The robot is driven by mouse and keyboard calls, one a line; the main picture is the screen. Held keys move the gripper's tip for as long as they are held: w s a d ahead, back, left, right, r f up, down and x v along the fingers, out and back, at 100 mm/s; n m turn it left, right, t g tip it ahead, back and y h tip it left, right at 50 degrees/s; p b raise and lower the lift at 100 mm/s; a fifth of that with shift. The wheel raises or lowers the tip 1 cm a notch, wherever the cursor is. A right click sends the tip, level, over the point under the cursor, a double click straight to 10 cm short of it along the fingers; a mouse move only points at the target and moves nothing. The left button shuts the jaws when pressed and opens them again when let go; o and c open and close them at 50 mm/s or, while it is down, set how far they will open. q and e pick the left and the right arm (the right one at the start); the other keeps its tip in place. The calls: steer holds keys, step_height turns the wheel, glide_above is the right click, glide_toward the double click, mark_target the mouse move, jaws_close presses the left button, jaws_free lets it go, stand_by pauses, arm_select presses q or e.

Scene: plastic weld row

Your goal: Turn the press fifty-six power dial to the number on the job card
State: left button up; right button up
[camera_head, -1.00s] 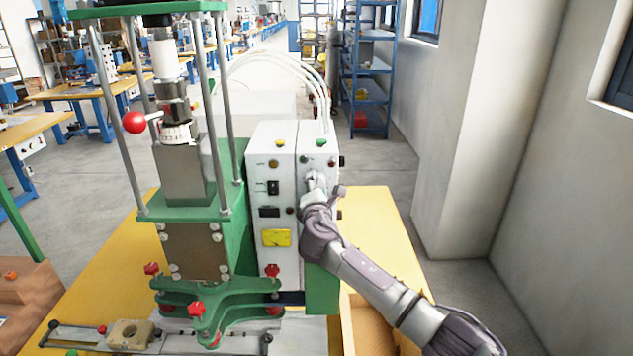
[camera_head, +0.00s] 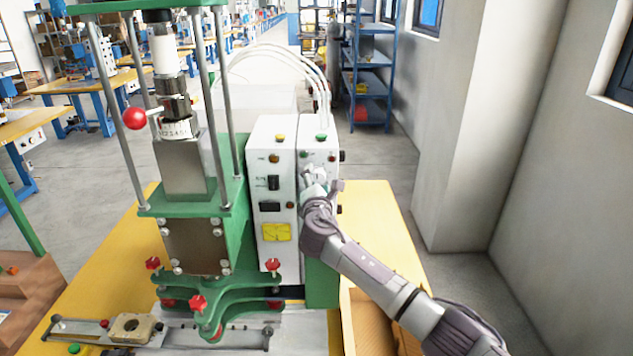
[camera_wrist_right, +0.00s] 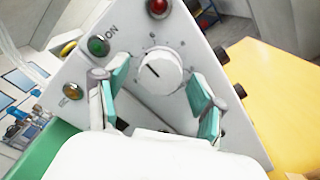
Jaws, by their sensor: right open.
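The power dial (camera_wrist_right: 158,71) is a round white knob with a dark pointer line on the press's white control box (camera_head: 276,150). In the right wrist view its pointer aims to the upper left, and small marks ring it. My right gripper (camera_wrist_right: 155,95) is open, with one teal-padded finger on each side below the dial, apart from it. In the head view my right gripper (camera_head: 316,178) is at the front of the box and hides the dial. I cannot make out a job card with a readable number. My left gripper is not in view.
A green lamp (camera_wrist_right: 98,46), a red lamp (camera_wrist_right: 158,7) and an amber lamp (camera_wrist_right: 72,91) surround the dial. The green press (camera_head: 190,200) with a red-ball lever (camera_head: 135,118) stands left. A cardboard box (camera_head: 366,318) sits on the yellow table (camera_head: 385,225) below my arm.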

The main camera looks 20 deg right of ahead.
steer(key=v, duration=1.2)
